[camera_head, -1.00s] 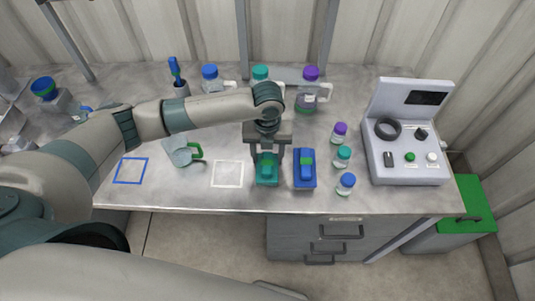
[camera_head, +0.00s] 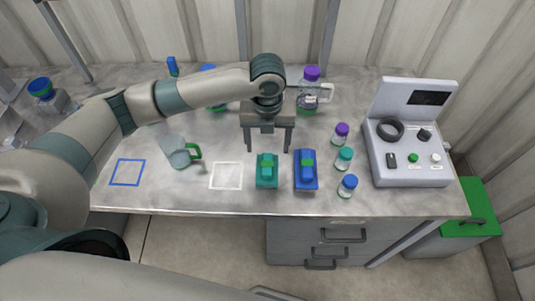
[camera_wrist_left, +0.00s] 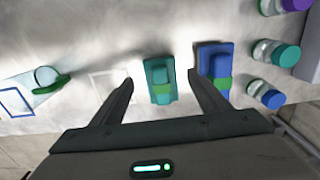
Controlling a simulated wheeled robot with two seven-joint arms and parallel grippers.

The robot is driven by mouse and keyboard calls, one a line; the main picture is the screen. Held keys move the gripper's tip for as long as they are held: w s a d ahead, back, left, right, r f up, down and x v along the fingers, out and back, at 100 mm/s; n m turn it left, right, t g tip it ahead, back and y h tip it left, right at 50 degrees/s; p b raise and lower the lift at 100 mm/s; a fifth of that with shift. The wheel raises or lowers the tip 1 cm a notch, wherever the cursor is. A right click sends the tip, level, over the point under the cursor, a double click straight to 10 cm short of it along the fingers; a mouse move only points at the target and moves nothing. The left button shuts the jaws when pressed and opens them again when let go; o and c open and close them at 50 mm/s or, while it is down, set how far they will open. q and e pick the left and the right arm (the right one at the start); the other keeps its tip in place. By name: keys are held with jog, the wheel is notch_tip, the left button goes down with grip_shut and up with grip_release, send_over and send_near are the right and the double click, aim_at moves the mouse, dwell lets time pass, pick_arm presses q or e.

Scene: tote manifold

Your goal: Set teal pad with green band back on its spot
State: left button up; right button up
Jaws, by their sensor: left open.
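The teal pad with a green band (camera_head: 267,172) lies flat on the bench near the front edge, just right of an empty white square outline (camera_head: 226,176). A blue pad with a green band (camera_head: 305,170) lies close to its right. My left gripper (camera_head: 268,150) is open and empty, above and slightly behind the teal pad. In the left wrist view, the teal pad (camera_wrist_left: 160,82) shows between the spread fingers (camera_wrist_left: 160,79), and the blue pad (camera_wrist_left: 213,68) is beyond the right finger. My right gripper is not in view.
A blue square outline (camera_head: 128,172) is empty at the left. Small capped bottles (camera_head: 344,159) stand right of the blue pad, beside a grey control box (camera_head: 410,165). A purple-capped bottle (camera_head: 311,90) stands behind.

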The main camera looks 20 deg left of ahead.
aim_at(267, 155)
pick_arm(q)
notch_tip(267, 155, up, 6)
jog(key=shift+f+b, duration=0.2)
jog(key=shift+b, duration=0.45)
dwell(0.3)
jog(key=shift+s, duration=0.1)
